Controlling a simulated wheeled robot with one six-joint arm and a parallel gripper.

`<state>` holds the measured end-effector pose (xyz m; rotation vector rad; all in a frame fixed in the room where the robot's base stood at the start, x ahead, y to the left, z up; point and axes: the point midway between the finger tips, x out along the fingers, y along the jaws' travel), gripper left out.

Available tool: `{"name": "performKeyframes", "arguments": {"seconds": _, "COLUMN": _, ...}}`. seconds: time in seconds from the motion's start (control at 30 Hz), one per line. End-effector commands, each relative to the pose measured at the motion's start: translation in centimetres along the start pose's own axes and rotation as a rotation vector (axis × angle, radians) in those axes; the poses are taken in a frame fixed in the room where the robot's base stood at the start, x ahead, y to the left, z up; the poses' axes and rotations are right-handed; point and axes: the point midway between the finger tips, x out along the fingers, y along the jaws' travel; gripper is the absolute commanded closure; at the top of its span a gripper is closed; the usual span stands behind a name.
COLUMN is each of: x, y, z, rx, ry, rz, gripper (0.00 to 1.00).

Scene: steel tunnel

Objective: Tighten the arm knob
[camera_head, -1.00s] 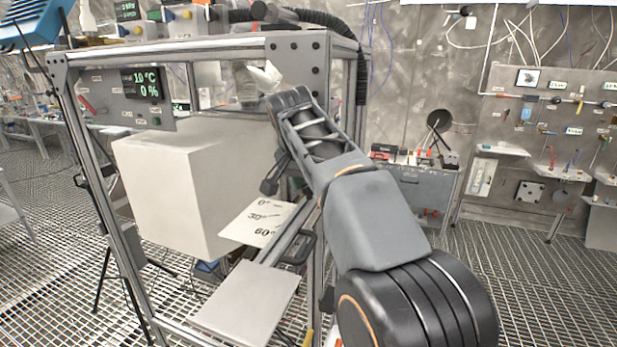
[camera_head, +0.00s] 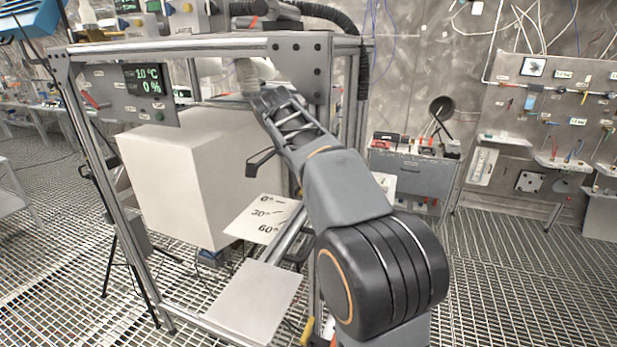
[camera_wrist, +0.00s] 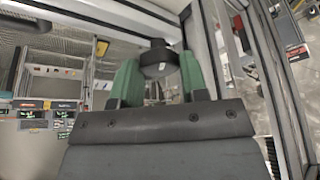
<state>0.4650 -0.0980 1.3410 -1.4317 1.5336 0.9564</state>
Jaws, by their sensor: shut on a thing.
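A dark round knob (camera_wrist: 158,62) sits between the two green fingertips of my gripper (camera_wrist: 160,72) in the wrist view, close to a metal frame post. The fingers are shut on it, one on each side. In the head view my arm reaches up and away towards the top corner of the metal frame (camera_head: 180,47). The gripper and the knob cannot be made out there, hidden behind my arm and the frame corner.
A large white box (camera_head: 165,190) stands inside the frame. An angle card (camera_head: 262,218) and a flat plate (camera_head: 255,300) lie in front of it. A grey cabinet (camera_head: 412,180) and a wall panel (camera_head: 560,115) are to the right. The grated floor at right is clear.

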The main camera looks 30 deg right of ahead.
Motion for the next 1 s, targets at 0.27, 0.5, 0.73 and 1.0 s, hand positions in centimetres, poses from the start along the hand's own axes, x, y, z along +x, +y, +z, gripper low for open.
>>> {"name": "performKeyframes", "arguments": {"seconds": 0.27, "x": -0.04, "y": -0.06, "z": -0.01, "rx": 0.039, "ry": 0.000, "rz": 0.014, "gripper": 0.83}}
{"name": "performKeyframes", "arguments": {"seconds": 0.5, "x": -0.02, "y": -0.05, "z": -0.01, "rx": 0.041, "ry": -0.001, "rz": 0.015, "gripper": 0.83}}
{"name": "performKeyframes", "arguments": {"seconds": 0.73, "x": -0.02, "y": -0.05, "z": 0.00, "rx": 0.041, "ry": -0.001, "rz": 0.015, "gripper": 0.52}}
{"name": "performKeyframes", "arguments": {"seconds": 1.0, "x": -0.02, "y": -0.07, "z": -0.01, "rx": 0.040, "ry": 0.000, "rz": 0.014, "gripper": 0.34}}
